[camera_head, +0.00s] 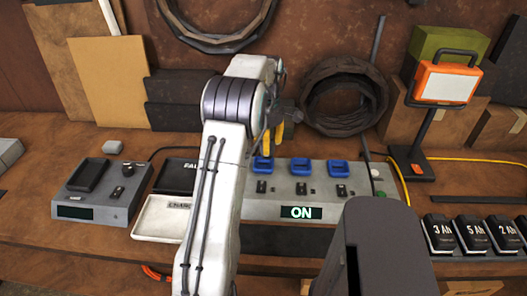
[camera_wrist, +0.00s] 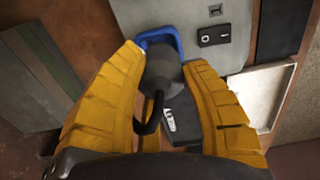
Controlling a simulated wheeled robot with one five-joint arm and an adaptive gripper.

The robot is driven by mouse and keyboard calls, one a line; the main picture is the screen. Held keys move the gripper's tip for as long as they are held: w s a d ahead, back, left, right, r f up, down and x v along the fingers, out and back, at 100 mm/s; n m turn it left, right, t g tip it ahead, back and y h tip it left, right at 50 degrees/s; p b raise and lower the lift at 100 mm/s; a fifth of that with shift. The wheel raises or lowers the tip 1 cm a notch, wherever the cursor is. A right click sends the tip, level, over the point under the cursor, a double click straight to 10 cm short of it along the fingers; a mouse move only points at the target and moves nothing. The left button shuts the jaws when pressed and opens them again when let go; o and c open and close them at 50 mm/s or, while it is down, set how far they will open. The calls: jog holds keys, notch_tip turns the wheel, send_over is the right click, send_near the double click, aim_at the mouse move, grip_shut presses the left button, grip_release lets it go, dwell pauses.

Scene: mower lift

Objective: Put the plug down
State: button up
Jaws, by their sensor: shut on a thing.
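My gripper (camera_head: 275,142) has yellow fingers. In the head view it is above the left blue socket of the grey power unit (camera_head: 265,209), partly hidden by my arm. In the wrist view the fingers are closed around a dark grey plug (camera_wrist: 163,74) with a bent black cable. The plug overlaps a blue socket frame (camera_wrist: 157,36); I cannot tell whether it touches or sits in it. The middle blue socket (camera_head: 301,167) and right blue socket (camera_head: 341,168) look empty. The unit's display (camera_head: 301,212) reads ON.
A black tray (camera_head: 176,177) and a white tray (camera_head: 157,219) stand left of the unit, beside a grey device (camera_head: 92,213). Several batteries (camera_head: 471,236) stand at the right. A work lamp (camera_head: 443,84) and coiled hose (camera_head: 344,95) are behind. Bare bench shows along the front left.

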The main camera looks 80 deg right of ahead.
jog(key=shift+w+d+f, duration=0.2)
jog(key=shift+w+f, duration=0.2)
jog(key=shift+w, duration=0.2)
jog(key=shift+f, duration=1.95)
jog(key=shift+f, duration=0.4)
jog(key=o, duration=1.2)
jog(key=shift+c, duration=0.2)
jog(key=shift+r, duration=0.1)
